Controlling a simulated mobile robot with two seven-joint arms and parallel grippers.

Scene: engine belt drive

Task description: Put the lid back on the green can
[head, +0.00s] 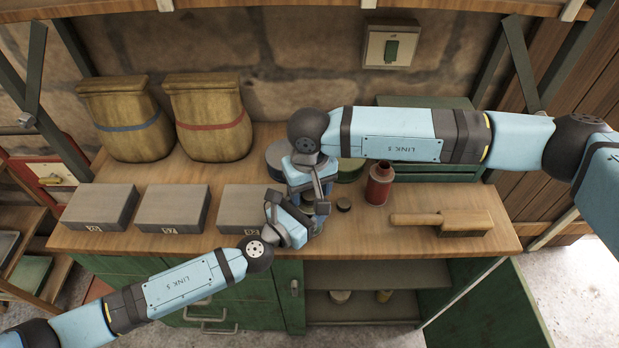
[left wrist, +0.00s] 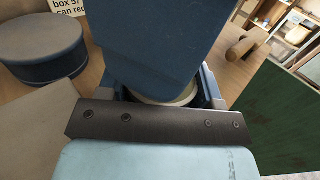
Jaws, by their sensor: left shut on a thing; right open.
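A round green can (head: 350,171) stands behind my right arm in the head view, which hides part of it. My left gripper (head: 311,212) is at the front middle of the bench, shut on a round pale-rimmed thing (left wrist: 165,97) that is mostly hidden. I cannot tell whether this is a lid or a small can. My right gripper (head: 309,195) is open, pointing down right above the left one, its fingers close to the left gripper's. A small dark disc (head: 343,205) lies on the bench just right of both grippers; I cannot tell whether it is the lid.
A blue-grey round can (head: 275,157) stands behind the grippers. Grey boxes (head: 172,207) line the left front, with two sacks (head: 207,117) behind. An open green door (head: 490,307) hangs below.

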